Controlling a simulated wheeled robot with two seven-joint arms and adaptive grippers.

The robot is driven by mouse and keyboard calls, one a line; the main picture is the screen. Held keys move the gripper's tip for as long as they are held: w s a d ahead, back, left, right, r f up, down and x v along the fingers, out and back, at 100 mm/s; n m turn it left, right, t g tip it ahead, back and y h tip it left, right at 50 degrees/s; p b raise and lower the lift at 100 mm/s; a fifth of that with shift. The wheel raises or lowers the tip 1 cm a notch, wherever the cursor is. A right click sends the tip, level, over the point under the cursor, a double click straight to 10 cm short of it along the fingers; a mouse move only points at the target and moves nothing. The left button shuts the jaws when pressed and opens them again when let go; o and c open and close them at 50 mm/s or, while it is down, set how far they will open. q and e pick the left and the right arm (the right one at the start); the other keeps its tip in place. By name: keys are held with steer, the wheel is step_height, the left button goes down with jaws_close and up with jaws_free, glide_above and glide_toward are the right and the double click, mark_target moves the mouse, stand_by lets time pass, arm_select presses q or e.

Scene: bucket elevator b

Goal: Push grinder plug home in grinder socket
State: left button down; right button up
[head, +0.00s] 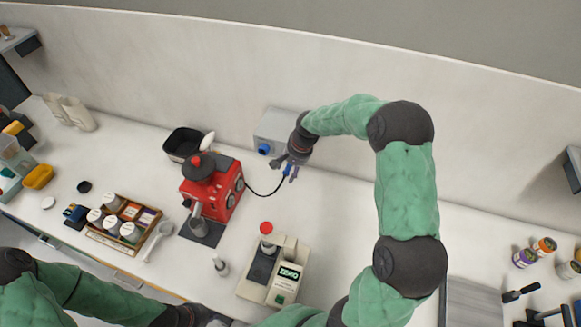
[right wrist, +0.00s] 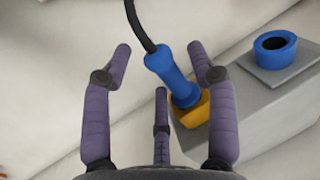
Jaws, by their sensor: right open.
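The grinder plug (right wrist: 172,72) is blue with a black cable from its top. In the right wrist view its lower end meets an orange-yellow part (right wrist: 192,108) beside the grey box; whether it is inserted I cannot tell. In the head view the plug (head: 287,170) is small beside my right gripper (head: 288,165). That gripper (right wrist: 158,49) is open, its fingers around the plug with gaps. A blue round socket (right wrist: 275,48) is on the grey box (head: 280,128); it also shows in the head view (head: 263,150). My left gripper (head: 197,315) is low in the head view, its fingers unclear.
The red grinder (head: 212,190) stands left of the plug, the cable (head: 264,193) running between them. A scale-like device (head: 278,275) and a red-capped bottle (head: 266,236) stand in front. A wooden tray of jars (head: 103,243) is at left. The wall (head: 215,50) closes the back.

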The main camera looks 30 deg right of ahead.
jaws_close()
steer(key=shift+r, duration=0.1)
steer(key=shift+s+a, duration=0.45)
steer(key=shift+a, duration=0.1)
stand_by(0.6)
steer(key=shift+s+a, duration=1.3)
steer(key=shift+a, duration=0.25)
steer(key=s+a, duration=0.2)
steer(key=a, duration=0.1)
steer(key=shift+s, duration=0.35)
stand_by(0.3)
steer(key=shift+w, duration=0.1)
